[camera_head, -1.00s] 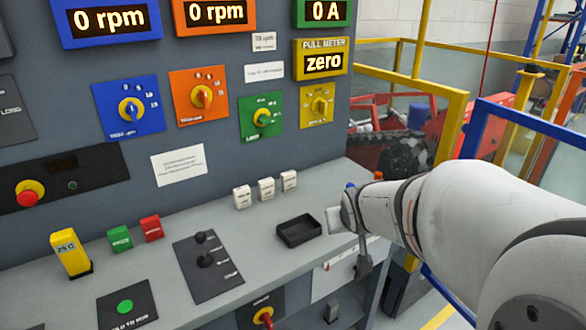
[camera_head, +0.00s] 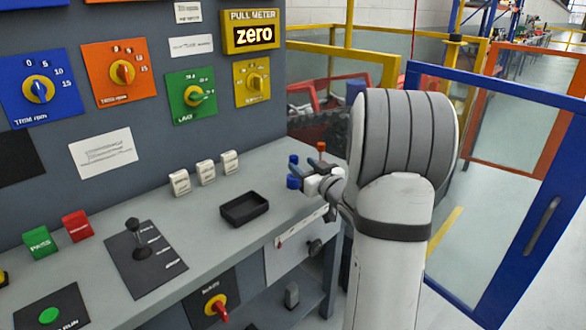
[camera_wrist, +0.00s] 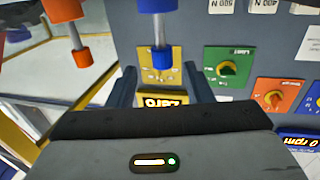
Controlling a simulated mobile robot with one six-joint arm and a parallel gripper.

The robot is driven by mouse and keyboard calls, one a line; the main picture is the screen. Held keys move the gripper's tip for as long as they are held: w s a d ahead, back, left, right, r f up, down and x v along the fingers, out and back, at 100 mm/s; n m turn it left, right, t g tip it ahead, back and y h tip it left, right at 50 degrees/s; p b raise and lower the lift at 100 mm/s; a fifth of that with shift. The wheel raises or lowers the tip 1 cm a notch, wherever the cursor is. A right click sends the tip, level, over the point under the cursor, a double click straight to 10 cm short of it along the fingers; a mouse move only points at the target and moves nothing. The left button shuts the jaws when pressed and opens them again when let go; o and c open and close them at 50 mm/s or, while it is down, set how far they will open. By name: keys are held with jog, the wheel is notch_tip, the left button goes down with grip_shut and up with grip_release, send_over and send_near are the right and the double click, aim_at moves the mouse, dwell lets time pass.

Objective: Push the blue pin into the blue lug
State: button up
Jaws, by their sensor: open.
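The blue pin (camera_wrist: 160,32) shows in the wrist view as a grey shaft with a blue piece at each end. In the head view its blue parts (camera_head: 293,182) show at the right end of the console shelf, just left of my gripper. My gripper (camera_wrist: 162,72) is open, its two dark fingers on either side of the pin's line. The pin's near blue end lies at or just beyond the fingertips; I cannot tell the depth. My gripper (camera_head: 304,175) is small and partly hidden in the head view. I cannot make out a separate blue lug.
An orange-ended pin (camera_wrist: 72,32) stands beside the blue one; its orange top (camera_head: 320,146) shows behind my gripper. A black tray (camera_head: 244,208) and several white blocks (camera_head: 205,172) sit on the shelf. A blue frame (camera_head: 500,110) and yellow rail (camera_head: 345,55) stand right.

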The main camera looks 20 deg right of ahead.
aim_at(296, 161)
jog(key=w, duration=0.2)
jog(key=w+a, duration=0.1)
jog(key=w, duration=0.2)
jog(key=shift+w+f, duration=0.1)
grip_shut()
dwell(0.3)
notch_tip(296, 161, up, 10)
jog(key=shift+r+p, duration=0.1)
jog(key=shift+p, duration=0.75)
jog(key=c, duration=0.5)
grip_release()
jog(key=shift+c, duration=0.2)
jog(key=c, duration=0.5)
grip_shut()
